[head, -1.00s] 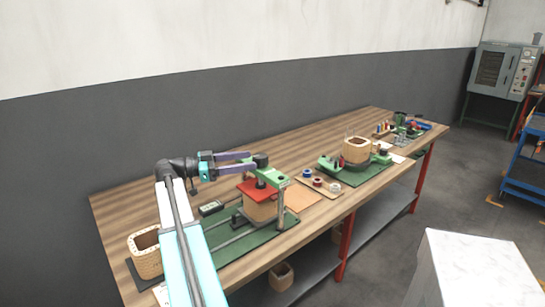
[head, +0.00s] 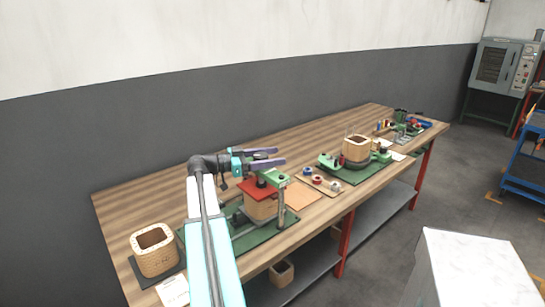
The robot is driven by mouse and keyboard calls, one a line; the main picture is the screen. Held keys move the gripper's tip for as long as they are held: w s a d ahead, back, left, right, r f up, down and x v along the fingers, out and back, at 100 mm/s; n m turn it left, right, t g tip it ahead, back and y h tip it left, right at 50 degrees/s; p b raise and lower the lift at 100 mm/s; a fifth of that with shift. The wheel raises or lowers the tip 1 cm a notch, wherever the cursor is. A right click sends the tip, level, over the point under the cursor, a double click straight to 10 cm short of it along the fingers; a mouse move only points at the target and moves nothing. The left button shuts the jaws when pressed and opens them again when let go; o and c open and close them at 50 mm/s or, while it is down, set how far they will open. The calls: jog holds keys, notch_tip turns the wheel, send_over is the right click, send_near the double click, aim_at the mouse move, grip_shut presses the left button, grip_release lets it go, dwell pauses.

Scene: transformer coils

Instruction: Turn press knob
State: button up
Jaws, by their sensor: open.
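The near press stands on a green base plate (head: 270,232) on the wooden bench. Its red plate (head: 261,188) sits on top of a wooden coil former (head: 261,206). A green press arm (head: 273,178) reaches over the red plate, and a small dark knob shows at its top, partly hidden by my gripper. My gripper (head: 282,155) is open, with its two purple fingers pointing right, just above and around the top of the press. I cannot tell whether the fingers touch the knob.
A wooden coil former (head: 155,250) stands at the bench's left end. Spools (head: 318,180) sit on a small board right of the press. A second green fixture (head: 357,152) with a coil former stands farther along. A pale block (head: 470,265) stands at front right.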

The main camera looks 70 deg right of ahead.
jog(key=c, duration=1.1)
jog(key=shift+o, duration=0.2)
jog(key=o, duration=1.1)
jog(key=shift+c, duration=0.2)
jog(key=shift+w, duration=0.1)
jog(key=b+v, duration=0.2)
jog(key=v, duration=1.1)
jog(key=shift+w+a, duration=0.2)
jog(key=shift+a, duration=0.05)
